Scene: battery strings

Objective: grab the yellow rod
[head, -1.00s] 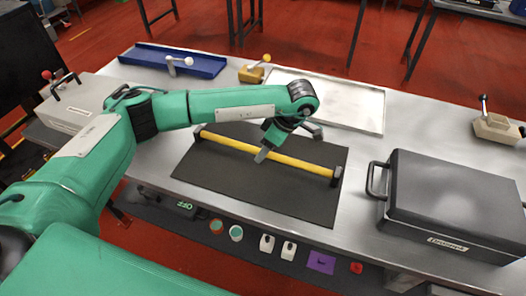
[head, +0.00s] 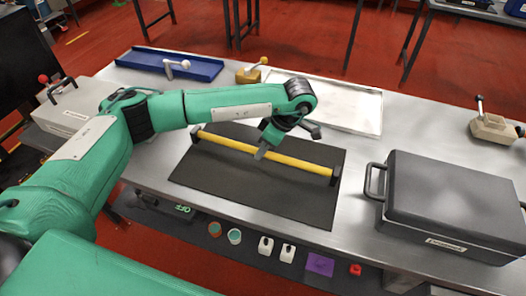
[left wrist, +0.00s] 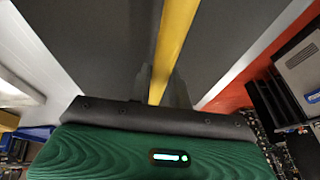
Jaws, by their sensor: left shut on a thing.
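The yellow rod (head: 300,162) lies across the black mat (head: 250,187), with a dark support at each end. My left gripper (head: 261,154) reaches down onto the rod near its middle and is shut on it. In the left wrist view the rod (left wrist: 174,45) runs between the two fingers (left wrist: 159,90). The rod is level and at its supports; I cannot tell any gap below it. My right gripper is not in view.
A dark closed case (head: 455,205) stands at the right of the metal table. A silver tray (head: 340,104) and a blue tray (head: 170,64) lie at the back. Small lever boxes (head: 250,75) and (head: 492,128) stand near the far edge. Several small items line the shelf below the front edge.

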